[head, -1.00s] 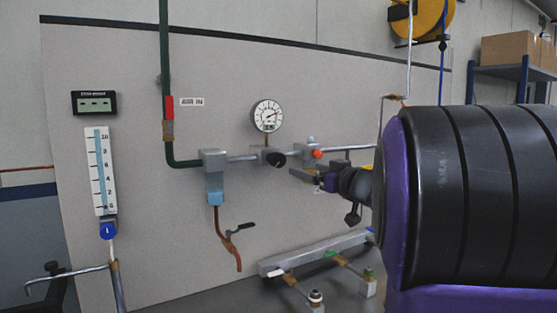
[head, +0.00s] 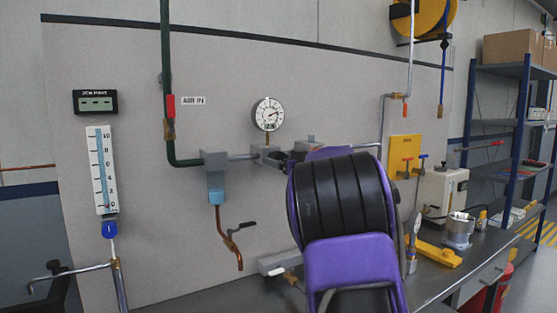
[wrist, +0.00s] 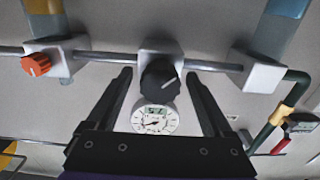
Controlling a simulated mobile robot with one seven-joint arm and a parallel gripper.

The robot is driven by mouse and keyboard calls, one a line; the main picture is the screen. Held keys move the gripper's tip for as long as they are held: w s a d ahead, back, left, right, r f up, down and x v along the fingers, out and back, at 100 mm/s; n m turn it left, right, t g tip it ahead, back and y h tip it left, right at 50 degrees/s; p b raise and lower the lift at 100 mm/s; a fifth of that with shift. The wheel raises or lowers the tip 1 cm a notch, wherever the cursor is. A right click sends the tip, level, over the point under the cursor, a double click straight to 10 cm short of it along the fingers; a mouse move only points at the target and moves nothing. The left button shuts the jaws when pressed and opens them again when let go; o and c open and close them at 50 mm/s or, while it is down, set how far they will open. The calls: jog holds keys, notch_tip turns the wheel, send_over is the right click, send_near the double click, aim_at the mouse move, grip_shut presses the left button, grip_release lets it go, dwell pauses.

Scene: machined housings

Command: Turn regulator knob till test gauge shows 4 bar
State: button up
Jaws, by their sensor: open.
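The black regulator knob (wrist: 160,82) with a white pointer line sits on a grey block on the pipe. My gripper (wrist: 162,76) is open, with one dark finger on each side of the knob and a visible gap to both. I cannot tell how deep the fingers reach around it. The white round test gauge (head: 268,114) sits above the regulator block (head: 266,153) in the head view. The gauge (wrist: 155,119) appears upside down in the wrist view, and its reading is too small to tell. My arm hides most of the gripper in the head view.
An orange knob (wrist: 36,64) sits on a neighbouring block along the pipe. The green air pipe (head: 166,90) with a red valve handle (head: 170,106) is to the left. A bench (head: 455,272) with a yellow tool and a metal pot stands to the right.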

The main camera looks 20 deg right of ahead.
jog(key=shift+w+a, duration=0.15)
jog(key=shift+w, duration=0.35)
grip_shut()
